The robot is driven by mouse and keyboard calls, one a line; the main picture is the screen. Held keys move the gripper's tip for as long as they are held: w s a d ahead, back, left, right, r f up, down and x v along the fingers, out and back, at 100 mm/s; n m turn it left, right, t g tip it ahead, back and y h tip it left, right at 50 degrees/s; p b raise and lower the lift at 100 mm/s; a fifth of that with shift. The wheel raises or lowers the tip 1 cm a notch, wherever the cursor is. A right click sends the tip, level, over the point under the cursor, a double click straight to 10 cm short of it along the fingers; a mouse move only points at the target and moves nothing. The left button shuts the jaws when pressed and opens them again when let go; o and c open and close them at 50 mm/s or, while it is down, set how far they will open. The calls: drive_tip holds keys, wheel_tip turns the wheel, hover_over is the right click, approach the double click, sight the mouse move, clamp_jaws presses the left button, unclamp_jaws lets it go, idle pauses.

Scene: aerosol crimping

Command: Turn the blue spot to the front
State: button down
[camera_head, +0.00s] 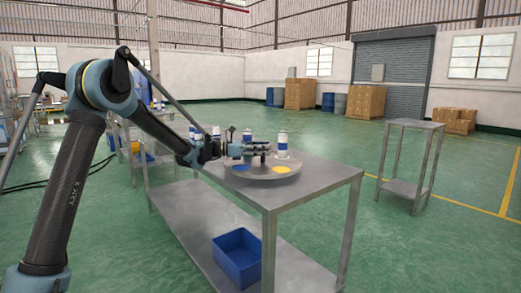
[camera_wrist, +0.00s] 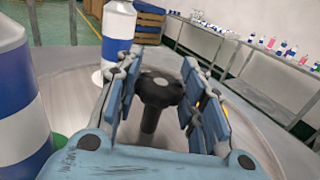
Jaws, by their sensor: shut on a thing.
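A round grey turntable (camera_head: 262,174) sits on the metal table. Its blue spot (camera_head: 241,168) is at the near left of the rim in the head view, and a yellow spot (camera_head: 281,169) is at the near right. My gripper (camera_head: 262,149) reaches over the turntable's middle from the left. In the wrist view, my gripper's fingers (camera_wrist: 160,88) are on both sides of a black knob (camera_wrist: 158,90) on a short post, shut on it. A green patch (camera_wrist: 58,140) shows beside the near can. The blue spot is not seen in the wrist view.
White and blue cans (camera_head: 282,142) stand on the turntable; one can (camera_wrist: 20,95) is close at the left of my gripper, another (camera_wrist: 118,30) ahead. The metal table (camera_head: 315,178) has a blue bin (camera_head: 237,257) on its lower shelf. An empty stand (camera_head: 412,125) is at the right.

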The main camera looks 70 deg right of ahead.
drive_tip(key=shift+r, duration=0.1)
drive_tip(key=c, duration=1)
unclamp_jaws()
hover_over(235, 162)
drive_tip(key=shift+s+a, duration=0.1)
drive_tip(key=shift+a, duration=0.15)
